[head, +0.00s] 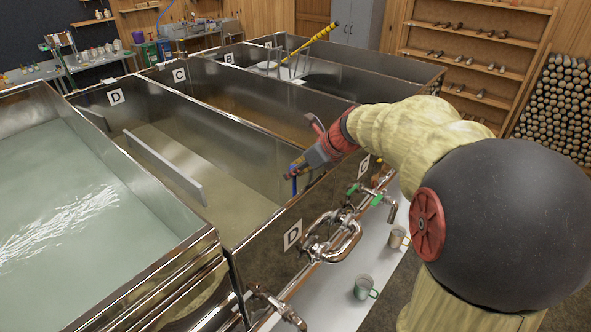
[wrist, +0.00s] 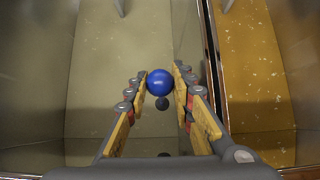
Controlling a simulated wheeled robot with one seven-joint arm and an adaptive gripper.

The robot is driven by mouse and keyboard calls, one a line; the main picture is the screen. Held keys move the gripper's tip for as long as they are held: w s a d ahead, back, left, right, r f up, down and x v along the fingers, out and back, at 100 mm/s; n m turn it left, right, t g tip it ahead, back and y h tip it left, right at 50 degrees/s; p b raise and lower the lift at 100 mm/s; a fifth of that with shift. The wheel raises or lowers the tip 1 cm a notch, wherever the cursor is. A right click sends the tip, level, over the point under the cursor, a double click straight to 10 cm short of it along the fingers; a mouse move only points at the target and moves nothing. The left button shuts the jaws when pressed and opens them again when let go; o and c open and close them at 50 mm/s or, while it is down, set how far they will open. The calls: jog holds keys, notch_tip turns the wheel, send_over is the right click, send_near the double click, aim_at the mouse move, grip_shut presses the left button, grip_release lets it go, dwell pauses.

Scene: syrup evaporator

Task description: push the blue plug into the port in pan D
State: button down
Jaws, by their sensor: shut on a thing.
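The blue plug (wrist: 160,82) shows as a round blue top between the fingertips of my gripper (wrist: 161,84) in the wrist view. In the head view my gripper (head: 294,168) hangs over the right end of pan D (head: 292,234), with the blue plug (head: 294,186) pointing down from its tips. The gripper is shut on the plug. A small dark round spot (wrist: 162,104) shows just beside the plug on the pan floor; I cannot tell whether it is the port or a shadow. The lower part of the plug is hidden.
A grey baffle (head: 166,166) stands inside pan D. Pan D's steel walls rise close around my gripper, and pan C with amber liquid (wrist: 256,80) lies just beyond the dividing wall. Pipes and valves (head: 333,236) and cups (head: 365,288) are along the front.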

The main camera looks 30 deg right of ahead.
jog(key=shift+f, duration=0.25)
jog(key=c, duration=1.5)
grip_release()
jog(key=shift+o, duration=0.2)
jog(key=shift+a, duration=0.1)
jog(key=v, duration=1.2)
